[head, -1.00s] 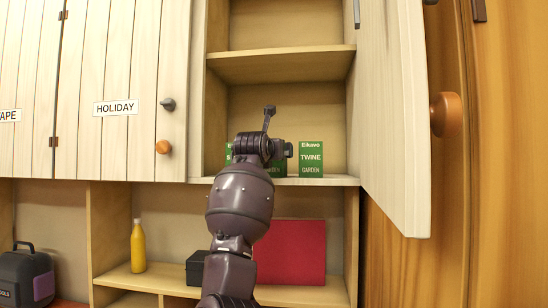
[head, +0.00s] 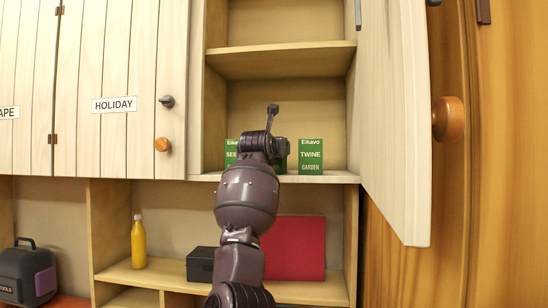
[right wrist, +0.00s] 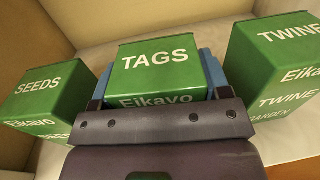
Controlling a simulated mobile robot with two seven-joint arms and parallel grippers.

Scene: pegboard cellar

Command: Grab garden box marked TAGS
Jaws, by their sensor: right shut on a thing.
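The green garden box marked TAGS (right wrist: 156,62) stands between the fingers of my right gripper (right wrist: 158,88) in the right wrist view. The gripper is shut on it. In the head view my right arm (head: 247,195) reaches into the open cupboard and hides most of this box. A green box marked SEEDS (right wrist: 42,98) is to its left and a green box marked TWINE (right wrist: 280,65) is to its right. Both also show in the head view, SEEDS (head: 231,153) partly covered by my arm and TWINE (head: 311,157) in full. My left gripper is not in view.
The open cupboard door (head: 395,120) stands on the right of the opening. The shelf above (head: 280,62) is empty. Below are a yellow bottle (head: 138,243), a black box (head: 201,264) and a red panel (head: 294,248). A closed door marked HOLIDAY (head: 118,140) is on the left.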

